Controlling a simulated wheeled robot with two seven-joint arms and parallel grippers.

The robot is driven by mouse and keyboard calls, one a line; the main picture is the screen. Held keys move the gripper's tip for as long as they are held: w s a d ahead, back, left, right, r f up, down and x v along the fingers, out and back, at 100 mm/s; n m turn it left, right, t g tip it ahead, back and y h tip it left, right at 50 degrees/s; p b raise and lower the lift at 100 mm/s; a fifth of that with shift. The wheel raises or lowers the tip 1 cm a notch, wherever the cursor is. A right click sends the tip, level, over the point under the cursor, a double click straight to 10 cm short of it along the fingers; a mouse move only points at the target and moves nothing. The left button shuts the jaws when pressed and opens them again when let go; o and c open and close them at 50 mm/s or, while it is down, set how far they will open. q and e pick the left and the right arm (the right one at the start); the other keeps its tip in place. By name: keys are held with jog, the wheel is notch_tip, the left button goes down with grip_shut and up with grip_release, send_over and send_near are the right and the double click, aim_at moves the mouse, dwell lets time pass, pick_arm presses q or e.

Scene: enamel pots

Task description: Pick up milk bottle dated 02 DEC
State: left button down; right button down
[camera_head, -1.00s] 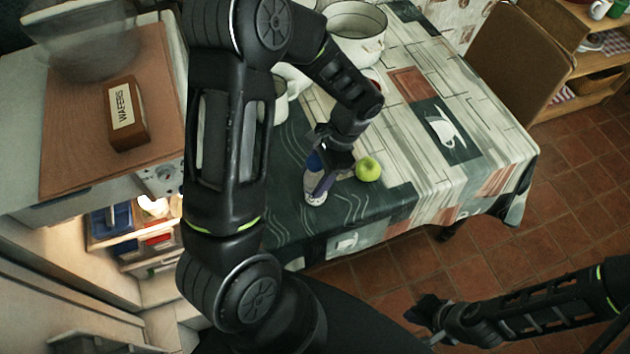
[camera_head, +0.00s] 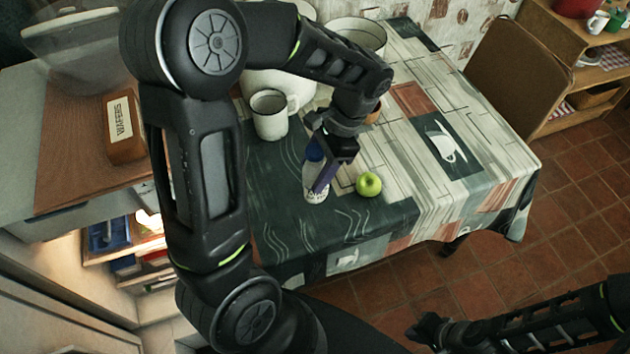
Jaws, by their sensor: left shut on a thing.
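A white milk bottle (camera_head: 316,194) with a blue upper part stands on the dark area of the tablecloth. My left gripper (camera_head: 322,172) is shut on the bottle, its fingers covering much of it. The date on the bottle is too small and too covered to read. I cannot tell whether the bottle's base touches the table. My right gripper (camera_head: 424,325) is low at the right, over the floor, away from the table; its fingers are too dark to tell open from shut.
A green apple (camera_head: 369,185) lies just right of the bottle. A white enamel mug (camera_head: 270,117) and enamel pots (camera_head: 355,36) stand behind it. A brown wafers box (camera_head: 122,128) is on the counter at left. The right part of the table (camera_head: 470,180) is clear.

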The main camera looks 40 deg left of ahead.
pick_arm(q)
jog(key=shift+r, duration=0.6)
